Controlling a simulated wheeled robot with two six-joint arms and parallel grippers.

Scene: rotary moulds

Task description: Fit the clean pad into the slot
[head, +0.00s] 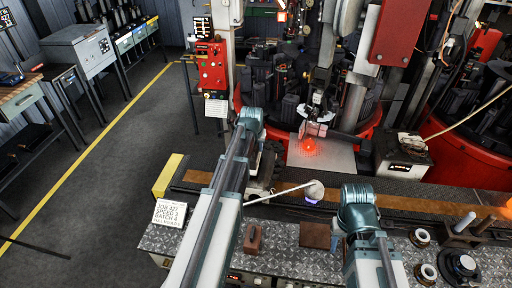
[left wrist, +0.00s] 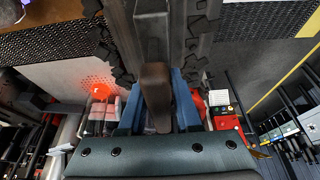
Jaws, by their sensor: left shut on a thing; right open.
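My left gripper (left wrist: 168,98) is shut on a brown block, which I take to be the clean pad (left wrist: 157,85), held between its two blue fingers in the left wrist view. The pad's far end meets or overlaps a dark grey fixture (left wrist: 152,28); I cannot tell whether it is in a slot there. In the head view my left arm hides the pad and most of this gripper. My right gripper (head: 357,212) is open, above the bench at centre right; its fingers are mostly hidden. A similar brown block (head: 252,238) stands on the bench, right of my left arm.
A rod with a round grey head (head: 314,189) lies between my arms. A brown square plate (head: 315,235) lies on the patterned metal bench (head: 280,262). Several ring-shaped parts (head: 421,237) sit at right. Behind are a glowing red spot (head: 309,147) and the red-rimmed machine (head: 372,122).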

